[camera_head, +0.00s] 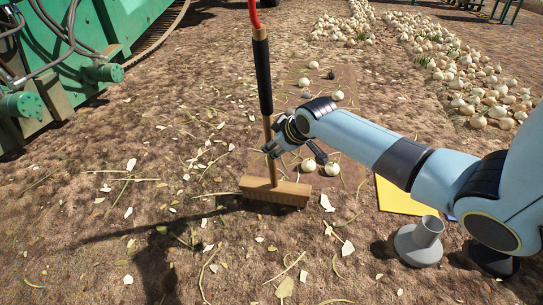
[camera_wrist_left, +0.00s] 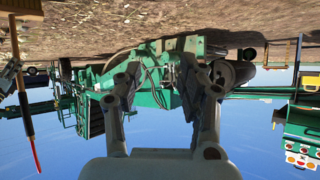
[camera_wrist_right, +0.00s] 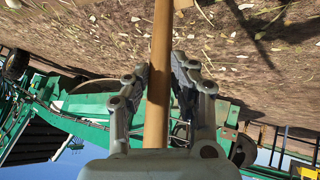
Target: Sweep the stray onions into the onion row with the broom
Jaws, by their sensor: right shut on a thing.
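The broom stands nearly upright in the head view, with a wooden brush head (camera_head: 275,191) on the dirt and a black and red upper handle (camera_head: 263,75). My right gripper (camera_head: 272,147) is shut around the lower wooden handle. The right wrist view shows the handle (camera_wrist_right: 158,85) between its fingers. Two stray onions (camera_head: 331,169) lie just right of the broom, partly beside my gripper. Further stray onions (camera_head: 337,96) lie beyond it. The onion row (camera_head: 480,95) runs along the right. My left gripper (camera_wrist_left: 165,75) is open and empty in the left wrist view.
A green machine (camera_head: 75,60) stands at the left. A grey cylindrical stand (camera_head: 418,243) and a yellow sheet (camera_head: 398,195) lie at the lower right. Another strip of onions (camera_head: 345,28) lies at the back. Dry leaves and stalks litter the otherwise open dirt.

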